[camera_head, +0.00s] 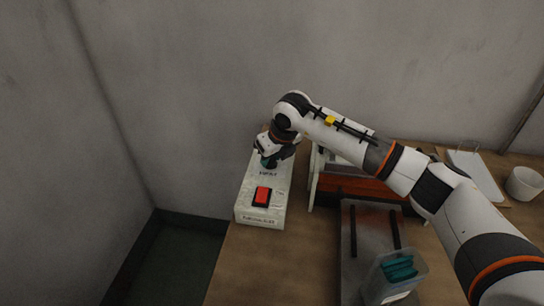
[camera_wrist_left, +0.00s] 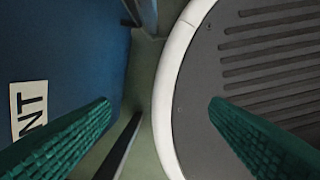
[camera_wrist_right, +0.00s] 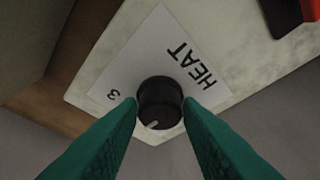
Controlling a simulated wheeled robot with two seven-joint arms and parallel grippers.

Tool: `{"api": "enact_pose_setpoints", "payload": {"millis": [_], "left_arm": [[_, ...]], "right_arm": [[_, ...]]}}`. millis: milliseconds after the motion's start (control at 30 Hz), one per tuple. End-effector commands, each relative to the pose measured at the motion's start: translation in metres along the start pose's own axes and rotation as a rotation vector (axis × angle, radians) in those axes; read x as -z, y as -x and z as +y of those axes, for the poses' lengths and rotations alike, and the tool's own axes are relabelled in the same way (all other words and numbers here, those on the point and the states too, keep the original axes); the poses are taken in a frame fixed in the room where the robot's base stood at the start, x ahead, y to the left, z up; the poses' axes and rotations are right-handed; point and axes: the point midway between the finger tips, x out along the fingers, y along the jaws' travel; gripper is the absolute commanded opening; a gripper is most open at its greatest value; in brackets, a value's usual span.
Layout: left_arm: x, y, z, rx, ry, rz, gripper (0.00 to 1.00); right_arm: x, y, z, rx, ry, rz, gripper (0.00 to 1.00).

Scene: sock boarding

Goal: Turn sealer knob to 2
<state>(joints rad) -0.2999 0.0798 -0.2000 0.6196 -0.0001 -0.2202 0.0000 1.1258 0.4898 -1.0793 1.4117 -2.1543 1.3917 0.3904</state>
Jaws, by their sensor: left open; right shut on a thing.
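The sealer (camera_head: 248,200) is a pale box at the left end of the table, with a red switch (camera_head: 262,196) on its top and the word HEAT behind it. Its black knob (camera_wrist_right: 160,102) shows in the right wrist view, with a pale pointer mark toward the lower edge of the picture. A 3 and the word HEAT are printed beside it; other numbers are hidden. My right gripper (camera_wrist_right: 162,108) is shut on the knob, one green finger on each side. In the head view it (camera_head: 268,160) is over the sealer's far end. My left gripper (camera_wrist_left: 160,120) is open and empty.
A clear bin (camera_head: 394,280) with teal items stands at the table's front. Behind it is a grey metal plate (camera_head: 362,262) with dark slots. A white cup (camera_head: 524,184) and a white sheet (camera_head: 476,172) are at the right. A wall stands close behind the sealer.

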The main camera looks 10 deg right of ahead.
Motion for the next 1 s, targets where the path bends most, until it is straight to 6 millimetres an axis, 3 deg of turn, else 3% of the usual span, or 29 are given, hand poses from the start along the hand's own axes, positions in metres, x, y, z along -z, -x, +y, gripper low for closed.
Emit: {"api": "enact_pose_setpoints", "payload": {"millis": [367,400,533,833,1000], "left_arm": [[0.0,0.0,0.0,0.0,0.0,0.0,0.7],[0.0,0.0,0.0,0.0,0.0,0.0,0.7],[0.0,0.0,0.0,0.0,0.0,0.0,0.7],[0.0,0.0,0.0,0.0,0.0,-0.001,0.7],[0.0,-0.003,0.0,0.0,0.0,-0.001,0.7]], "right_arm": [[0.0,0.0,0.0,-0.003,-0.004,-0.001,0.09],[0.0,0.0,0.0,-0.003,-0.004,-0.001,0.35],[0.0,0.0,0.0,-0.002,-0.004,-0.001,0.54],[0.0,0.003,0.0,-0.002,-0.003,0.0,0.54],[0.001,0.023,0.001,-0.003,-0.003,0.004,0.54]]}}
